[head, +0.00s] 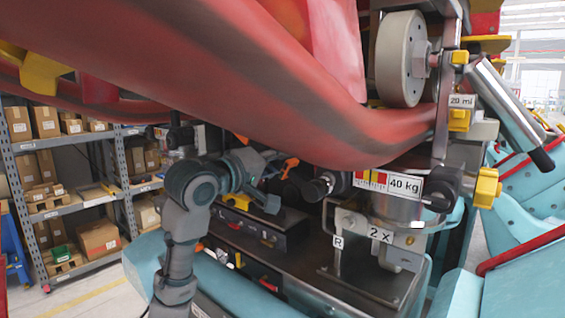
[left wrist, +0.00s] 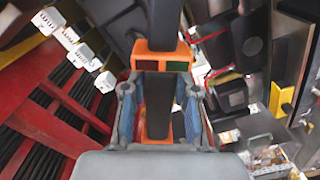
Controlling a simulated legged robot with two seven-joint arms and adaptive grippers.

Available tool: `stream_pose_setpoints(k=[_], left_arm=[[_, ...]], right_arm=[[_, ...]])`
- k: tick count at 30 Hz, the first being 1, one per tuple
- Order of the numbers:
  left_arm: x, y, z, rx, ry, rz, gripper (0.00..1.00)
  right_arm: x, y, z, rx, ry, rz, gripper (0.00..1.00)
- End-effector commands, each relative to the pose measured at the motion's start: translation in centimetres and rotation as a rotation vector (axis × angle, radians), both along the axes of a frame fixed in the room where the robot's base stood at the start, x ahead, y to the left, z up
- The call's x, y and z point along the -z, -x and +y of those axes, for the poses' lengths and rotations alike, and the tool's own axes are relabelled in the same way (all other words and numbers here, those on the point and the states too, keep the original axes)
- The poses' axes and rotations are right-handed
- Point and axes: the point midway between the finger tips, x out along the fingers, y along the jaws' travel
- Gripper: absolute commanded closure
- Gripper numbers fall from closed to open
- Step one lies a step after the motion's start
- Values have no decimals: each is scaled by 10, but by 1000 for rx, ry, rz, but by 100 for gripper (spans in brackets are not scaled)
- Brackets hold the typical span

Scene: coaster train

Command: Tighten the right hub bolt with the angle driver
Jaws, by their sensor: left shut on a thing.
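My left gripper (head: 268,178) reaches in from the left below the red curved beam and is shut on the angle driver. In the left wrist view the driver (left wrist: 162,58) is an orange and black tool between the two fingers (left wrist: 160,105). In the head view only orange and dark parts of it (head: 290,166) show behind the gripper. A dark round part (head: 318,189) lies just to its right; I cannot tell whether it belongs to the driver. A plate marked R (head: 338,242) stands further right, beside a 2 X tag (head: 380,235). I cannot make out the right hub bolt for certain. My right gripper is not in view.
The red beam (head: 300,100) hangs close above my left arm. A grey wheel (head: 400,58), a 40 kg label (head: 406,186) and a yellow knob (head: 486,188) are at the right. A shelf with boxes (head: 72,201) stands at the left. Teal car bodies (head: 520,220) flank the mechanism.

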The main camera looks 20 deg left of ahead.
Motion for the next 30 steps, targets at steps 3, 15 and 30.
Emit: stream_pose_setpoints(k=[3, 15, 30], left_arm=[[-4, 2, -3, 1, 2, -7, 100], [-5, 0, -10, 2, -2, -8, 100], [-4, -13, -6, 0, 1, -5, 100]], right_arm=[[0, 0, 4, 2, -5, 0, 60], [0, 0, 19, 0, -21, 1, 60], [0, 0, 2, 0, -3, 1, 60]])
